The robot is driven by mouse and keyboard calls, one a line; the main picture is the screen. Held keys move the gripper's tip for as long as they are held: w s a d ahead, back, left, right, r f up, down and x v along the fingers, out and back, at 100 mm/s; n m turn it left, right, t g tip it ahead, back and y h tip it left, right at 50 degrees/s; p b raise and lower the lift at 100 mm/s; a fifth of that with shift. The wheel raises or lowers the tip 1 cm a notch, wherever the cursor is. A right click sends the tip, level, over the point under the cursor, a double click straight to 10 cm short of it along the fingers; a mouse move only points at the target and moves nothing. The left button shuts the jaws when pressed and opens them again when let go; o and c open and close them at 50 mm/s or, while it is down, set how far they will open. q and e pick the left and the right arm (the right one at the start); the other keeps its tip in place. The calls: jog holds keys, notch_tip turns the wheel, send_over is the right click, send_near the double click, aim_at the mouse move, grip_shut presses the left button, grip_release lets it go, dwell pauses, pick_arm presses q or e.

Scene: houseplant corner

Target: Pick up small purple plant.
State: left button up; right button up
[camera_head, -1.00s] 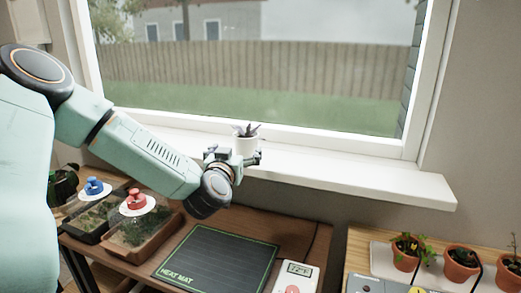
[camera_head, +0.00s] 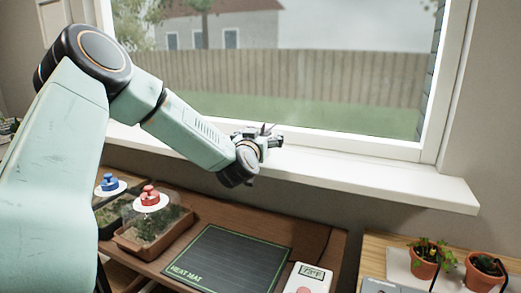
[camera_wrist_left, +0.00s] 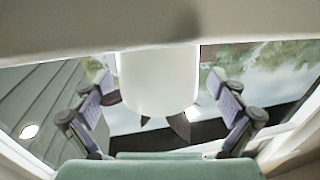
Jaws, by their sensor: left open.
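The small purple plant stands in a white pot (camera_wrist_left: 158,82). In the left wrist view the pot appears inverted, with dark purple leaves (camera_wrist_left: 180,125) at its lower edge. It lies between the two fingers of my left gripper (camera_wrist_left: 160,100), with a visible gap on either side. In the head view my left gripper (camera_head: 262,140) is at the windowsill, open, and hides most of the pot. Only dark leaf tips (camera_head: 266,129) show above it. My right gripper is out of view.
The white windowsill (camera_head: 380,180) runs under the window, bare to the right. Below are a heat mat (camera_head: 228,262), a thermostat (camera_head: 303,280), seedling trays with a red knob (camera_head: 150,194) and a blue knob (camera_head: 109,181), and terracotta pots (camera_head: 424,265) at right.

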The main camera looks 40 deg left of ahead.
pick_arm(q)
jog(key=shift+a+f, duration=0.1)
jog(key=shift+a, duration=0.1)
jog(key=shift+s+d+r, duration=0.1)
jog(key=shift+d+r, duration=0.2)
jog(key=shift+d, duration=0.1)
jog(key=shift+c, duration=1.2)
jog(key=shift+a+f, duration=0.2)
jog(key=shift+a, duration=0.05)
jog(key=c, duration=0.4)
jog(key=shift+d+r, duration=0.15)
jog(key=shift+d, duration=0.05)
jog(key=c, duration=0.6)
jog(key=shift+a, duration=0.2)
jog(key=shift+c, duration=1.1)
